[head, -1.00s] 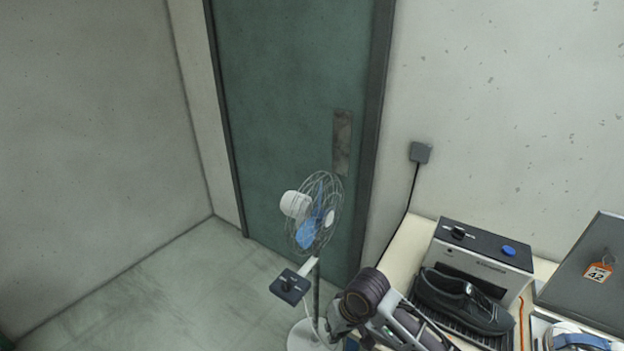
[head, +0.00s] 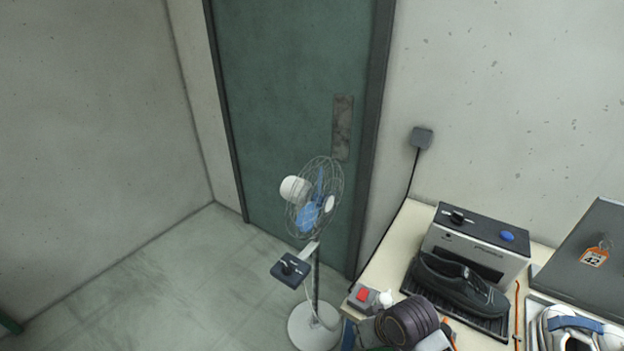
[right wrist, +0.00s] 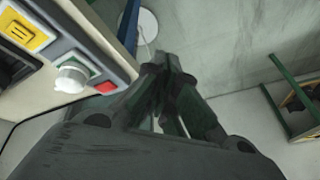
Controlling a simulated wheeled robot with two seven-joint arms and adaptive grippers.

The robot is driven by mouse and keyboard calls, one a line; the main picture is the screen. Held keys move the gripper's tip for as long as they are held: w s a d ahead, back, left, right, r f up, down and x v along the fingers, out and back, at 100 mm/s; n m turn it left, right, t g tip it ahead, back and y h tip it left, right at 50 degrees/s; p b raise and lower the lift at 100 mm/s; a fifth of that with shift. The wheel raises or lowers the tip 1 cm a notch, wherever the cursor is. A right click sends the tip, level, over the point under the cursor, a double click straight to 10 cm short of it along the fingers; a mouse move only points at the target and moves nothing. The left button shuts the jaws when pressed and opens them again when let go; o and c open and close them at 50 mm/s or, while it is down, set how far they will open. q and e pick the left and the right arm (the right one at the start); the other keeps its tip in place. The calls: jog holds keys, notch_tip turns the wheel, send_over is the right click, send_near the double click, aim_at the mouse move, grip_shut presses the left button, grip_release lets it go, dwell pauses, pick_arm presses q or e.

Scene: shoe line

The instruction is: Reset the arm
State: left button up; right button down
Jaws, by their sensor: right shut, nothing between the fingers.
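My right arm (head: 408,322) shows at the bottom edge of the head view, in front of the workbench and below the black shoe. In the right wrist view my right gripper (right wrist: 170,62) has its dark fingers together, with nothing between them. It hangs beside the bench edge, over the floor. I cannot make out its fingertips in the head view. My left gripper is in neither view.
Floor (head: 170,285) at left is clear.

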jog(key=shift+s+d+h, duration=1.2)
jog(key=shift+s+d, duration=1.9)
jog(key=shift+d, duration=1.9)
notch_tip(320, 180, down, 35)
jog(key=s+g+b, duration=0.1)
jog(key=s+b, duration=0.1)
jog(key=s, duration=0.1)
jog(key=s+d+f, duration=0.2)
jog(key=s+f, duration=0.8)
jog(key=s, duration=0.1)
jog(key=s+d+f+g, duration=0.1)
jog(key=s+d+f, duration=0.1)
jog(key=s+f, duration=0.8)
jog(key=shift+s+f+g+b, duration=0.3)
jog(key=shift+s+f+b, duration=0.15)
jog(key=shift+f, duration=0.3)
jog(key=shift+w, duration=0.15)
